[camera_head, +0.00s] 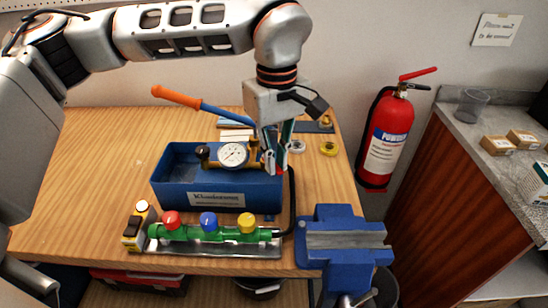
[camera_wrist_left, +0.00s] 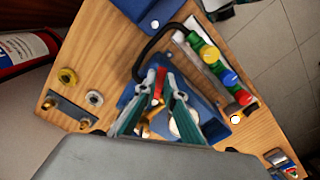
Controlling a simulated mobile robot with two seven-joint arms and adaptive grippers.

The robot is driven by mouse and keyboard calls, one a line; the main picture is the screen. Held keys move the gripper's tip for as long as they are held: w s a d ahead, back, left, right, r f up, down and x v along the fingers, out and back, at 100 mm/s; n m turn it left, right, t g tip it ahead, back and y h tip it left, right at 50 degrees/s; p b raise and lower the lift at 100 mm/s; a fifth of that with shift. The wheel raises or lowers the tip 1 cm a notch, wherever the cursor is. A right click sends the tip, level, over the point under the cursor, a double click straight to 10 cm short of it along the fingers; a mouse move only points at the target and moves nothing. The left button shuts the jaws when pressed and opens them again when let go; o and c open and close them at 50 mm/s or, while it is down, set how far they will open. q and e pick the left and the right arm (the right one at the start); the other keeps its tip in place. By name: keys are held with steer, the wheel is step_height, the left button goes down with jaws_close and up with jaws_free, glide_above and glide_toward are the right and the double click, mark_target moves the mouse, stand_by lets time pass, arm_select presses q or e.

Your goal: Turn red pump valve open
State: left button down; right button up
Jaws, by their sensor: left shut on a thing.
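The blue pump box (camera_head: 215,198) stands on the wooden bench with a white gauge (camera_head: 233,154), brass fittings and an orange-ended lever (camera_head: 177,97). My left gripper (camera_head: 274,166) reaches down from above at the pump's right end. In the left wrist view the red pump valve (camera_wrist_left: 162,79) shows between the fingertips of my left gripper (camera_wrist_left: 160,86), which are shut on it. In the head view only a small bit of red shows at the fingertips; the fingers hide the rest. My right gripper is in neither view.
A green manifold (camera_head: 212,236) with red, blue and yellow knobs lies in front of the pump. A blue vise (camera_head: 345,241) is at the front right corner. A black hose (camera_wrist_left: 146,52) curves beside the pump. A fire extinguisher (camera_head: 386,140) hangs right.

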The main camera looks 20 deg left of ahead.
arm_select(q)
steer(key=n, duration=0.1)
steer(key=w+n, duration=0.1)
steer(key=n, duration=0.1)
steer(key=shift+w+d+p, duration=0.1)
steer(key=shift+d+p, duration=0.25)
steer(key=shift+d, duration=0.05)
steer(key=shift+w+d+n, duration=0.1)
steer(key=shift+w+n, duration=0.45)
steer(key=shift+n, duration=0.9)
steer(key=shift+w+n, duration=0.6)
steer(key=shift+n, duration=0.8)
steer(key=shift+w+d+n, duration=0.1)
steer(key=shift+w+n, duration=0.45)
steer(key=shift+n, duration=0.9)
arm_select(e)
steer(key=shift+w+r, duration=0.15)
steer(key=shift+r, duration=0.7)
arm_select(q)
steer(key=shift+a, duration=0.1)
steer(key=c, duration=2.1)
jaws_free()
steer(key=shift+c, duration=0.2)
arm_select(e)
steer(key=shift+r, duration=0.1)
arm_select(q)
steer(key=shift+r, duration=0.1)
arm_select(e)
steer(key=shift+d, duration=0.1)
